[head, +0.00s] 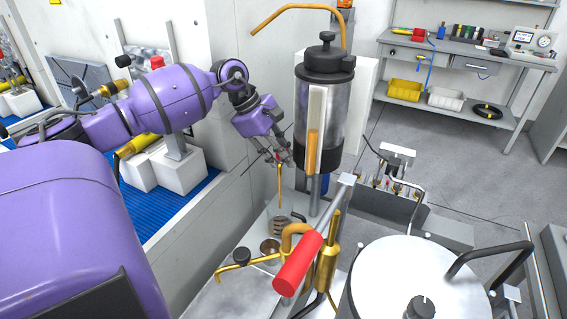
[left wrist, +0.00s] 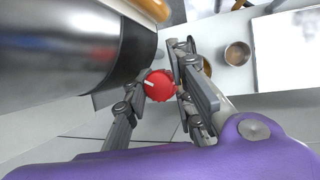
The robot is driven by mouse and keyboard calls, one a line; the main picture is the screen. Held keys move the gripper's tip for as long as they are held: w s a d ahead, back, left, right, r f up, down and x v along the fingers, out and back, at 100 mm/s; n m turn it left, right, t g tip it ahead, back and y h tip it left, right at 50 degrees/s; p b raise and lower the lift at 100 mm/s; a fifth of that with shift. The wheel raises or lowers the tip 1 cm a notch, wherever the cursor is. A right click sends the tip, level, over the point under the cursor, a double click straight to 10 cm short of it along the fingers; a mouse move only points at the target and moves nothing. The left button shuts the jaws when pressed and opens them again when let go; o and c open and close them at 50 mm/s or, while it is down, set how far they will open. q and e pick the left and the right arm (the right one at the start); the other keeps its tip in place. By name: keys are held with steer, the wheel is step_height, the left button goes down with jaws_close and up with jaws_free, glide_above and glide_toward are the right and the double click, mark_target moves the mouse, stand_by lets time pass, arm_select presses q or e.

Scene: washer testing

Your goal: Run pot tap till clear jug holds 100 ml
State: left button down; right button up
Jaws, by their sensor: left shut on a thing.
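The pot (head: 326,105) is a tall metal cylinder with a black lid and a glass-like or shiny body, standing upright on a post. My left gripper (head: 283,157) is at its lower left side. In the left wrist view the fingers are closed on a round red tap knob (left wrist: 159,85) with a white mark, beside the pot's dark base (left wrist: 125,60). A thin amber vertical line (head: 280,185) runs down below the gripper; I cannot tell whether it is a spout or liquid. Under it stands what looks like the clear jug (head: 282,226); its level is unreadable. My right gripper is out of view.
A small brown-grey cup (head: 270,247) stands near the jug. A brass fitting with a red handle (head: 298,264) and a large lidded vessel (head: 420,275) fill the front. A bench (head: 465,55) with bins is at the back right; open floor lies before it.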

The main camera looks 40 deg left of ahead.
arm_select(q)
steer(key=shift+s+d+f, duration=0.15)
steer(key=shift+s+f, duration=0.1)
steer(key=shift+f, duration=0.05)
